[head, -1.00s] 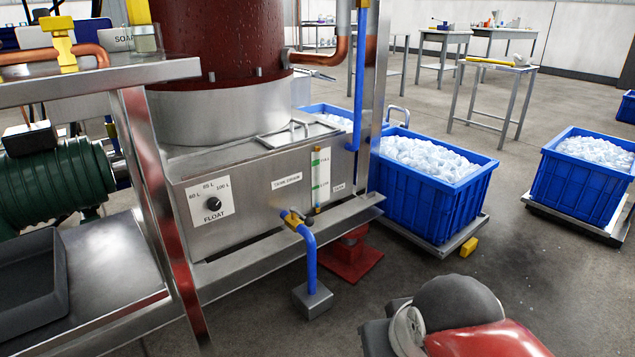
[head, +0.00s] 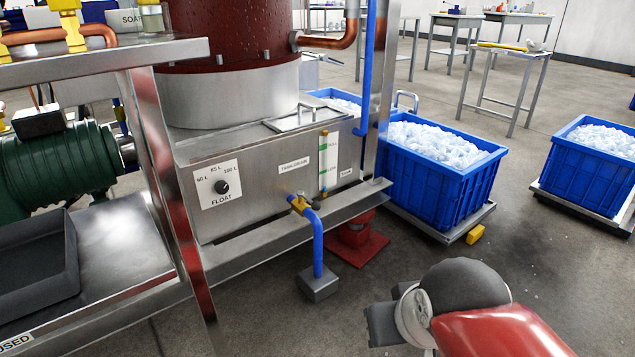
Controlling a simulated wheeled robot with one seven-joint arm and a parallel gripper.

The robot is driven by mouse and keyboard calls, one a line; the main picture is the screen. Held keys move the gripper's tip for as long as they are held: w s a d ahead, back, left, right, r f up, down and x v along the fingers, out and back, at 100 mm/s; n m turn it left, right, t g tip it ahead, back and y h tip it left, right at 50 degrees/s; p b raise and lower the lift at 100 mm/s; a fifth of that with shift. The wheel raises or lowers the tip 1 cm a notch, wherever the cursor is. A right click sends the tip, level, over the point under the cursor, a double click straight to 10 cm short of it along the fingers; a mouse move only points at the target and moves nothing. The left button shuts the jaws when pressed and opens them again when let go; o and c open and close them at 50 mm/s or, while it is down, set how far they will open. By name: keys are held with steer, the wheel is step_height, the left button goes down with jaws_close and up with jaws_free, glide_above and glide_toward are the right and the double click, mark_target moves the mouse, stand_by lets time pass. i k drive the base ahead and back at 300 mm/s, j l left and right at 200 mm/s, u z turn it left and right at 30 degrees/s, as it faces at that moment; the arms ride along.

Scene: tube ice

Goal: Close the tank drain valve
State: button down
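The tank (head: 262,182) is a grey metal box under a dark red cylinder, with a float dial (head: 222,187) on its front. The drain valve (head: 299,203) is a small brass-yellow fitting low on the tank's front right. A blue drain pipe (head: 318,243) bends down from it to a grey block (head: 317,284) on the floor. The valve is small in the picture, and I cannot tell how its handle is turned. My red and dark grey arm shows at the lower right, apart from the valve. My gripper's fingertips do not show.
Blue ice crates (head: 432,190) (head: 590,172) stand on low platforms to the right. A small yellow block (head: 475,235) lies nearby. The floor before the drain pipe is clear.

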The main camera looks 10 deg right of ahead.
mark_target(316, 205)
steer(key=i+j+z, duration=0.45)
steer(key=j+z, duration=0.3)
